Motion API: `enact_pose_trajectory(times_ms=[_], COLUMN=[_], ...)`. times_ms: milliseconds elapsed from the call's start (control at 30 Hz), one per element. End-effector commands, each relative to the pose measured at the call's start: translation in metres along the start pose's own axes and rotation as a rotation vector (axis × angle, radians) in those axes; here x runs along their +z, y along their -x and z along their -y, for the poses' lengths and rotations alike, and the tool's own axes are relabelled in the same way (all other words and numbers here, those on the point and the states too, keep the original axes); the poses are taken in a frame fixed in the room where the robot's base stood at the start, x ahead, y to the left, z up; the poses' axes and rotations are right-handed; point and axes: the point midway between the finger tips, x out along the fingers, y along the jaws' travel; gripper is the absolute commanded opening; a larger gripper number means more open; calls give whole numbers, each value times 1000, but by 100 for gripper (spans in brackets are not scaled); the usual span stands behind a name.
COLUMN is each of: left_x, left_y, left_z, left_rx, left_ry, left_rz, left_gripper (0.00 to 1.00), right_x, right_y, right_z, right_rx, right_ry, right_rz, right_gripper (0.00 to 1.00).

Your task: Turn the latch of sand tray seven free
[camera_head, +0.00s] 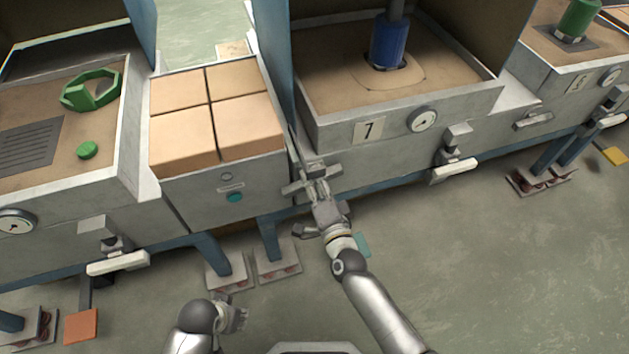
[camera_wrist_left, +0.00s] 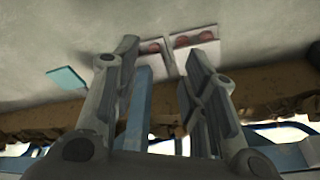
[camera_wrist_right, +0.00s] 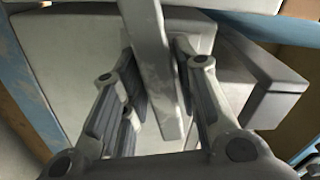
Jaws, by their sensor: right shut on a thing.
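Sand tray seven (camera_head: 400,119) is a grey box with a "7" plate, a round gauge and sand around a blue cylinder (camera_head: 388,42). A grey latch (camera_head: 296,188) sits at its lower left corner, partly hidden by my right gripper (camera_head: 319,188). In the right wrist view, my right gripper (camera_wrist_right: 160,90) is shut on a long pale grey latch bar (camera_wrist_right: 153,60), which runs between the fingers. A second latch with a pale handle (camera_head: 455,171) shows at the tray's lower right. My left gripper (camera_head: 238,317) is low over the floor, open and empty in the left wrist view (camera_wrist_left: 158,75).
A box of tan blocks (camera_head: 220,185) stands directly left of tray seven. Another sand tray with green parts (camera_head: 92,90) is at the far left, one more at the right (camera_head: 575,80). Blue legs (camera_head: 270,238) stand on floor plates. The floor (camera_head: 500,270) at lower right is clear.

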Motion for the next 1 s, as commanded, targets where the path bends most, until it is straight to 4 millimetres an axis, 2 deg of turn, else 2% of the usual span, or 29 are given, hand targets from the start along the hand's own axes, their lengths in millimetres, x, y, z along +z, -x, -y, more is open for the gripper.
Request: enact_pose_trajectory(times_ms=[400, 1000], left_x=[-11, -12], left_y=[25, 32], left_z=[2, 1], left_rx=[-3, -3], left_ry=[2, 3], left_rz=[-16, -18], left_gripper=[40, 40], right_x=[1, 1], right_y=[1, 1], right_z=[-3, -3], right_rx=[3, 4], right_ry=[-236, -291], right_rz=[1, 1], right_gripper=[0, 0])
